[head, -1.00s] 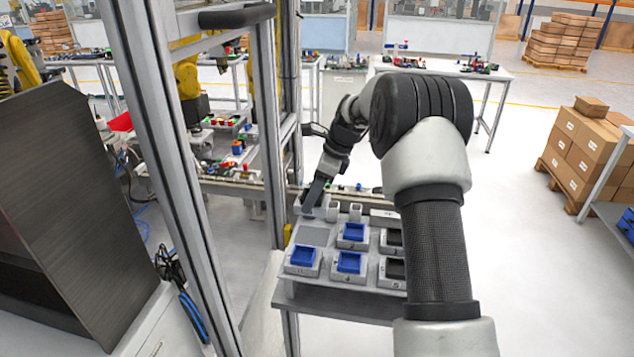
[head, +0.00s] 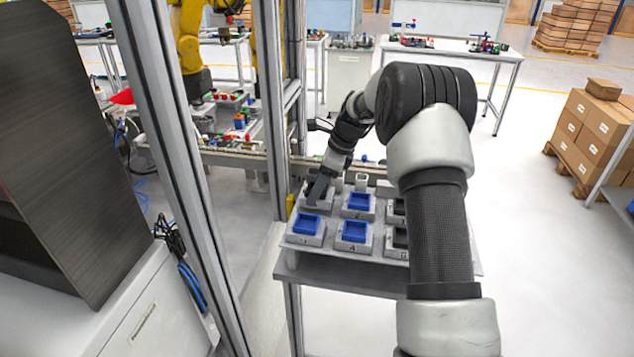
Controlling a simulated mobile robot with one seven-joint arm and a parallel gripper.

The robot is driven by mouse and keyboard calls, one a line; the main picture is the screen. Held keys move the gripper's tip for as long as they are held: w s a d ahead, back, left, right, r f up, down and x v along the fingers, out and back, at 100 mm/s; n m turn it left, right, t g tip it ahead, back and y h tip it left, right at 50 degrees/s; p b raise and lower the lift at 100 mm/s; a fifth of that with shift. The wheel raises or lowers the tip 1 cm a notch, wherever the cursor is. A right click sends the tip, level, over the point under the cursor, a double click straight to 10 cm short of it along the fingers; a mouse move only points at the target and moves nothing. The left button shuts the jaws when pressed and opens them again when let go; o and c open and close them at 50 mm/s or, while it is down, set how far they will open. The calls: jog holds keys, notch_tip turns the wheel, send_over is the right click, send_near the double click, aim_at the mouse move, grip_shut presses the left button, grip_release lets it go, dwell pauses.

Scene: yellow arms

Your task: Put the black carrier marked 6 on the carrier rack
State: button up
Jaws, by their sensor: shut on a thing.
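The carrier rack (head: 345,265) is a grey table-like stand with rows of square carriers. My gripper (head: 314,197) reaches down over its back left place. It is shut on a carrier (head: 325,205), mostly hidden by the fingers; its grey edge shows at or just above the rack surface. I cannot read its mark or tell if it is seated. Blue-topped carriers stand in the back middle (head: 359,202), front left (head: 305,225) and front middle (head: 354,233). Black-topped carriers show at the right (head: 400,238), partly behind my arm.
A metal frame post (head: 270,110) stands close to the left of the rack. A conveyor line (head: 235,160) runs behind the post. Stacked boxes (head: 590,140) are at the right, with clear floor between.

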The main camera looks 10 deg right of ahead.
jog(key=shift+f, duration=0.4)
jog(key=shift+f, duration=0.45)
jog(key=o, duration=1.4)
jog(key=shift+f, duration=0.1)
jog(key=shift+c, duration=0.2)
jog(key=shift+r+p, duration=2.7)
jog(key=shift+r, duration=0.85)
